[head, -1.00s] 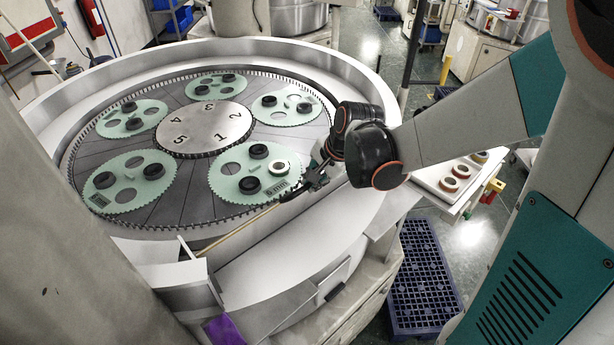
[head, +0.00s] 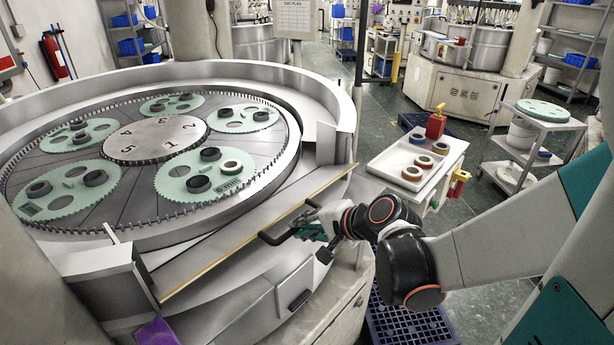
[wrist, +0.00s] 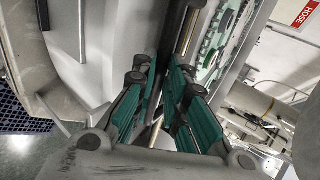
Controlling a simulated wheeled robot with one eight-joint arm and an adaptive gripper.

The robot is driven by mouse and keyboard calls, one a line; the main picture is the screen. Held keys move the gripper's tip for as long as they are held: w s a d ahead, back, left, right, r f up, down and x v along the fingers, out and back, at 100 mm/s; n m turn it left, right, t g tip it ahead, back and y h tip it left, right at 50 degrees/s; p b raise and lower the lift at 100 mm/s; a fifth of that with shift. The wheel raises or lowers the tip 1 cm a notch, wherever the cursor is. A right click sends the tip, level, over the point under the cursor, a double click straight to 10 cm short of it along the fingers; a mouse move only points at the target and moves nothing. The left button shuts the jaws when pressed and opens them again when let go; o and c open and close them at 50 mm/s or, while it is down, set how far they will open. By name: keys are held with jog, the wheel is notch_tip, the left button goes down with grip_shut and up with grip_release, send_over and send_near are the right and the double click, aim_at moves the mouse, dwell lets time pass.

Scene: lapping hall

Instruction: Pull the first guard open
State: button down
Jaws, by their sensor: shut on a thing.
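The first guard (head: 215,250) is a long grey panel with a yellowish edge, in the front gap of the round lapping machine's wall. It leans outward, away from the toothed platen (head: 130,195). A dark bar handle (head: 283,224) sits on its edge near the middle. My gripper (head: 305,224) is shut on this handle, coming from the right. In the wrist view, the teal-padded fingers (wrist: 163,95) close around a dark bar (wrist: 178,25); the fingertips' exact contact is partly hidden.
Green carrier plates (head: 218,172) with dark rings lie on the platen. A white tray (head: 397,172) with rings stands on a bench right of the machine. A dark blue pallet (head: 400,325) lies on the floor below my arm. Wall ends flank the guard.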

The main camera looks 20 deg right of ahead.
jog(key=shift+s+d+f+b, duration=0.1)
jog(key=shift+s+f+b, duration=0.15)
jog(key=shift+f+b, duration=0.45)
jog(key=shift+s+d+f+b, duration=0.1)
jog(key=shift+s+f+b, duration=0.25)
jog(key=shift+f, duration=0.55)
jog(key=shift+s+f+b, duration=0.15)
jog(key=shift+f+b, duration=0.45)
jog(key=shift+f, duration=0.2)
